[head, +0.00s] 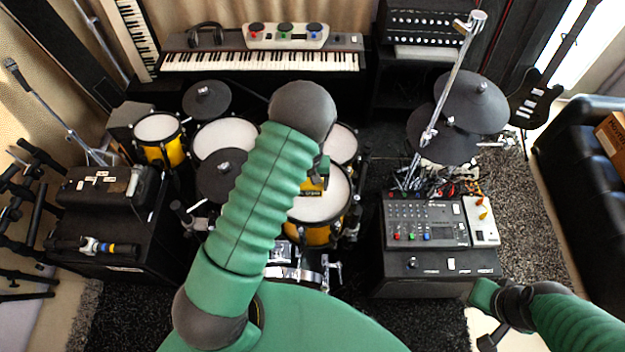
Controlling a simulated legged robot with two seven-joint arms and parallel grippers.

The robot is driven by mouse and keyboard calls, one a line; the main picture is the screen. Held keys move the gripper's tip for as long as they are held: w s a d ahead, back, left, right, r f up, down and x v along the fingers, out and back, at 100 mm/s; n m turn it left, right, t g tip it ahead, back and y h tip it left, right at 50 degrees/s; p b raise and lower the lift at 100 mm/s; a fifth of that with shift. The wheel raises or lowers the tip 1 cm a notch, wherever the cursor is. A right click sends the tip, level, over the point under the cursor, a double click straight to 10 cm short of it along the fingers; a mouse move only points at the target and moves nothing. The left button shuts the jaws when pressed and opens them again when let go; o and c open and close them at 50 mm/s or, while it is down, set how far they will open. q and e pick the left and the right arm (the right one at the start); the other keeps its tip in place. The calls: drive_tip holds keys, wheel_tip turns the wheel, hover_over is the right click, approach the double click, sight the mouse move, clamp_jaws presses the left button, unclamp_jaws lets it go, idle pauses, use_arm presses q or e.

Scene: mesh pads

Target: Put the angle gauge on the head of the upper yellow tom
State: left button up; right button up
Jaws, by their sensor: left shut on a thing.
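My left gripper (318,172) shows partly beyond my green forearm, over the large white-headed yellow drum (318,207) in the middle. It is shut on a small yellow and dark thing (313,186), which seems to be the angle gauge; its shape is mostly hidden. I cannot tell whether it touches the drum head. Behind my forearm, another tom (343,143) shows part of its white head. A white-headed tom (225,136) and a smaller yellow drum (157,128) stand to the left. My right gripper (490,338) is at the lower right, its fingers unclear.
Dark pads or cymbals (207,100) (221,174) stand among the drums, and more (472,102) at the right on a chrome stand. A keyboard (262,61) lies behind the kit. A mixer (425,222) with cables sits on a black box at right. A black case (105,190) is at left.

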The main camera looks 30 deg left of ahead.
use_arm(q)
drive_tip(key=shift+w+a+f, duration=0.1)
drive_tip(key=shift+w+a, duration=0.2)
drive_tip(key=shift+w, duration=0.3)
drive_tip(key=shift+w+a, duration=0.3)
drive_tip(key=shift+w, duration=0.3)
wheel_tip(320, 180, down, 3)
drive_tip(key=shift+s+r+p, duration=0.1)
drive_tip(key=shift+s+p, duration=0.05)
drive_tip(key=shift+p, duration=0.5)
drive_tip(key=shift+d+f, duration=0.15)
drive_tip(key=shift+f, duration=0.25)
drive_tip(key=shift+f, duration=0.1)
drive_tip(key=o, duration=1.5)
drive_tip(key=shift+c, duration=0.2)
